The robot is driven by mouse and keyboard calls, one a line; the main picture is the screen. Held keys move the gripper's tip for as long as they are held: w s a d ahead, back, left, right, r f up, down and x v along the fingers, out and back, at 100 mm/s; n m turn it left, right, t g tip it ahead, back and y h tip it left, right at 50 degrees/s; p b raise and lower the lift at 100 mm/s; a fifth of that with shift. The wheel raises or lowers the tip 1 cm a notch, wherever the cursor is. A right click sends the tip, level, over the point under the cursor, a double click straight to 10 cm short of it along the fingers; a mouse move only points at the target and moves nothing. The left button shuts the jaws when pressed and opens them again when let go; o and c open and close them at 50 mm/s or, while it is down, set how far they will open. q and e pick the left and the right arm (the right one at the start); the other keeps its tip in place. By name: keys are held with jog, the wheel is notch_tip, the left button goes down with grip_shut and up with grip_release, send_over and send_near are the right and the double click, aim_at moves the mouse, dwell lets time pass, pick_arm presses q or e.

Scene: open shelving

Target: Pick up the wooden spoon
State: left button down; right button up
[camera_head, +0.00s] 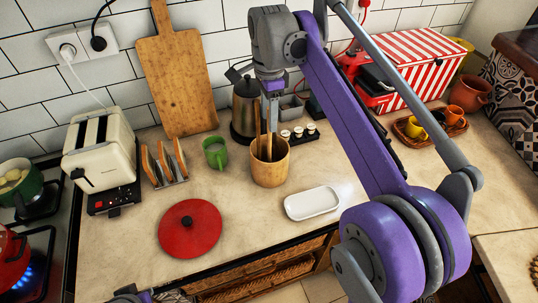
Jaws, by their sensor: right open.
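A round wooden holder (270,172) stands on the counter near the middle of the head view. Thin wooden utensil handles, one of them likely the wooden spoon (258,130), stick up out of it; I cannot tell for sure which is the spoon. My right gripper (271,112) points down just above the holder, close to the handles. It is open, and I see nothing clearly held in it. It hides the upper part of the handles. My left gripper is not in view; only a bit of my left arm shows at the bottom edge.
A metal kettle (244,108) and a dark tray of small jars (299,133) stand behind the holder. A green mug (216,153) is to its left, a white dish (312,203) front right, a red lid (190,229) front left. A lit burner (30,277) is at far left.

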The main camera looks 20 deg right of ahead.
send_over(269, 148)
jog(key=f, duration=0.5)
jog(key=shift+w+d+f, duration=0.2)
jog(key=shift+w+f, duration=0.05)
jog(key=shift+w, duration=0.05)
grip_shut()
